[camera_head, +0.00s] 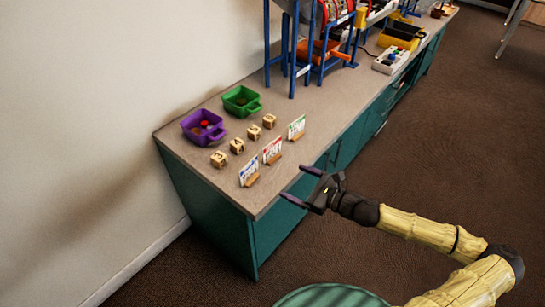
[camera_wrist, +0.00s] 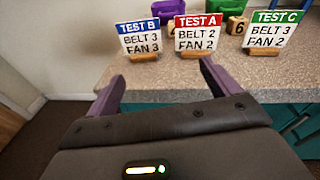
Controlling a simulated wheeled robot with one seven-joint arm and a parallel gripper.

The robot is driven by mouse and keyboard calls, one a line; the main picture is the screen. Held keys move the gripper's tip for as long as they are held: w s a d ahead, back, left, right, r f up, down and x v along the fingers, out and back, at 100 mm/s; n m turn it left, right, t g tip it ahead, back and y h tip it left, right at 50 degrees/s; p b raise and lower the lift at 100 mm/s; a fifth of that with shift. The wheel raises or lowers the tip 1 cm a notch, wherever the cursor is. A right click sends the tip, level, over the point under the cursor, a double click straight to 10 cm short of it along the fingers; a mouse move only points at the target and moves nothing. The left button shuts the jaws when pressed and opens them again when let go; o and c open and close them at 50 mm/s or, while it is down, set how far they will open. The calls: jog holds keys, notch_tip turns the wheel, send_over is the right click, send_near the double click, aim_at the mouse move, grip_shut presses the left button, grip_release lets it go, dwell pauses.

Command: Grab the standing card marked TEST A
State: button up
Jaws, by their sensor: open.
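The TEST A card (camera_wrist: 197,36) has a red header and reads BELT 2, FAN 2. It stands upright in the middle of a row of three cards on the counter (camera_head: 215,105). In the head view the TEST A card (camera_head: 272,150) shows in a wooden holder. The TEST B card (camera_wrist: 138,41), blue, is to its left, and the TEST C card (camera_wrist: 271,30), green, to its right. My gripper (camera_head: 290,182) is open and empty just off the counter's front edge, apart from the cards. In the wrist view the gripper (camera_wrist: 161,73) has its right finger below TEST A.
Several numbered wooden blocks (camera_head: 237,146) stand behind the cards. A purple bin (camera_head: 202,127) and a green bin (camera_head: 241,101) sit near the wall. A blue-framed machine (camera_head: 310,50) stands farther along the counter. Open floor (camera_head: 420,150) lies to the right.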

aim_at(273, 147)
jog(key=w+d+m+t, duration=0.1)
jog(key=w+d+r+m+t, duration=0.1)
jog(key=w+d+m, duration=0.1)
jog(key=shift+w+d+t+b, duration=0.25)
jog(key=shift+t+b, duration=0.05)
jog(key=shift+t, duration=0.1)
jog(key=shift+a, duration=0.1)
jog(key=x, duration=1.1)
jog(key=shift+w+a+f, duration=0.15)
jog(key=shift+w, duration=0.1)
jog(key=shift+w+a, duration=0.2)
jog(key=shift+b, duration=0.3)
jog(key=x, duration=0.5)
jog(key=shift+w+f, duration=0.15)
jog(key=shift+w, duration=0.05)
